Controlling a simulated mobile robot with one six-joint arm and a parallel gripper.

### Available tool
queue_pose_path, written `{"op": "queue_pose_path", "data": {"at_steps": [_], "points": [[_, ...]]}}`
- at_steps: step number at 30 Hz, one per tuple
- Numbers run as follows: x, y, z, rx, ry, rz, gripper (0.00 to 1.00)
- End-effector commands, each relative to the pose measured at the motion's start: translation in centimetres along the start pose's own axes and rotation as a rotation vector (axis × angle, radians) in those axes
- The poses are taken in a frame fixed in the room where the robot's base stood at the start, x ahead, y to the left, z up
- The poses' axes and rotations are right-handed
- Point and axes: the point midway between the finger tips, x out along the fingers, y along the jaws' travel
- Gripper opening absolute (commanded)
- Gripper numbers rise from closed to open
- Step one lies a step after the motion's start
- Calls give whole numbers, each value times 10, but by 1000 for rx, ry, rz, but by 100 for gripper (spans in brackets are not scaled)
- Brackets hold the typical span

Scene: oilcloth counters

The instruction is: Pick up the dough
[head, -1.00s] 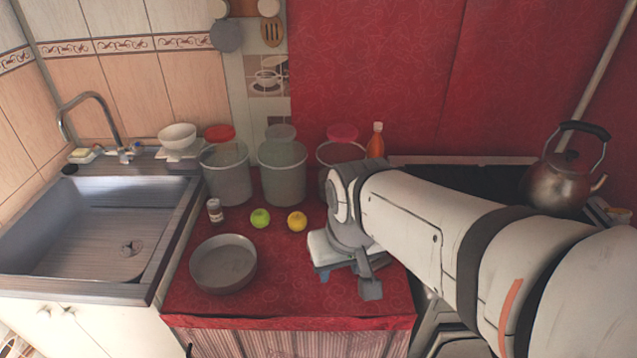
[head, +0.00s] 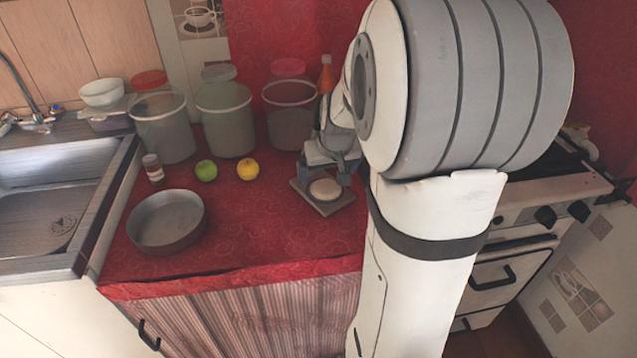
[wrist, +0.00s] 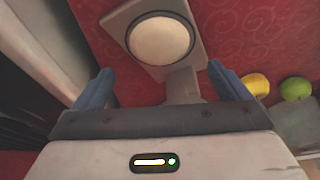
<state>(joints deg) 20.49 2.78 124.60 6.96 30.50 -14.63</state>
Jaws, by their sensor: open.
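The dough (head: 325,189) is a pale, round, flat piece on a small grey-brown board (head: 338,206) on the red counter. In the wrist view the dough (wrist: 160,41) lies just beyond the fingertips, and the handle of the board (wrist: 183,86) points back between them. My gripper (wrist: 160,80) is open, with its two blue fingers apart and nothing between them gripped. In the head view my gripper (head: 330,160) is at the back edge of the board, and my arm partly hides it.
A grey round pan (head: 166,222), a green apple (head: 206,170), a yellow lemon (head: 248,170) and a small jar (head: 153,168) stand to the left. Several tall containers (head: 225,120) and an orange bottle (head: 326,75) line the back. The counter in front of the board is clear.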

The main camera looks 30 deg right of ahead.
Motion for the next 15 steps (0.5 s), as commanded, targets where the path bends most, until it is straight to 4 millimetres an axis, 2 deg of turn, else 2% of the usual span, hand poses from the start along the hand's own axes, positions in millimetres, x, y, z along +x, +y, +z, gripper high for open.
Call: {"op": "queue_pose_path", "data": {"at_steps": [1, 6, 15], "points": [[11, 0, 3, 0, -4, -1, 95], [35, -1, 5, 0, -4, -1, 95], [41, -1, 4, -1, -1, -1, 95]]}}
